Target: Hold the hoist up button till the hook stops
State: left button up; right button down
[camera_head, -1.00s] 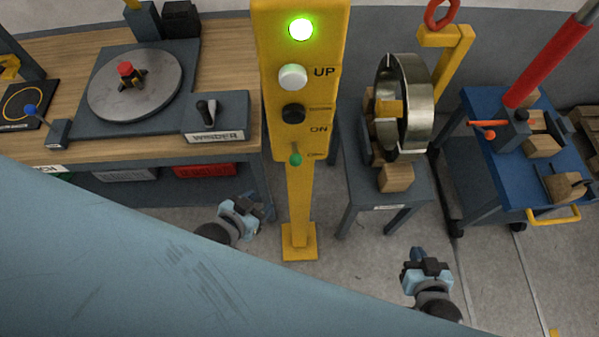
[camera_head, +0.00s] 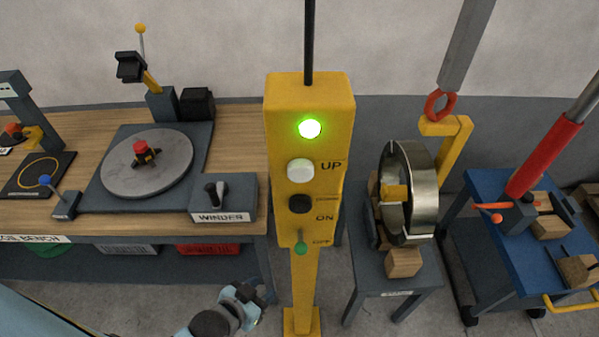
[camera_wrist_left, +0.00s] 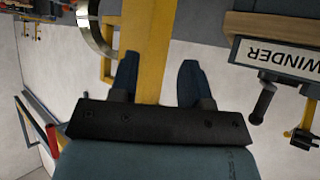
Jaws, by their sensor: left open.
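The yellow control post (camera_head: 304,130) stands in the middle of the head view, with a lit green lamp (camera_head: 310,128) at its top. Below it are the white UP button (camera_head: 300,170), the black DOWN button (camera_head: 300,203) and a green-tipped ON/OFF lever (camera_head: 301,247). The red hook (camera_head: 440,105) hangs at the yellow arm holding a steel coil (camera_head: 422,190). My left gripper (camera_head: 250,292) is low, left of the post's column and apart from the buttons. In the left wrist view my open, empty fingers (camera_wrist_left: 158,85) show the yellow column (camera_wrist_left: 150,45) between and beyond them. My right gripper is out of view.
A wooden bench (camera_head: 90,225) with a round turntable (camera_head: 148,167) and a WINDER control box (camera_head: 223,198) stands left of the post. A grey stand (camera_head: 395,280) bears the coil on the right. A blue cart (camera_head: 490,265) with a red-handled tool stands farther right.

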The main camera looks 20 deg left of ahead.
pick_arm(q)
grip_shut()
dwell(1.5)
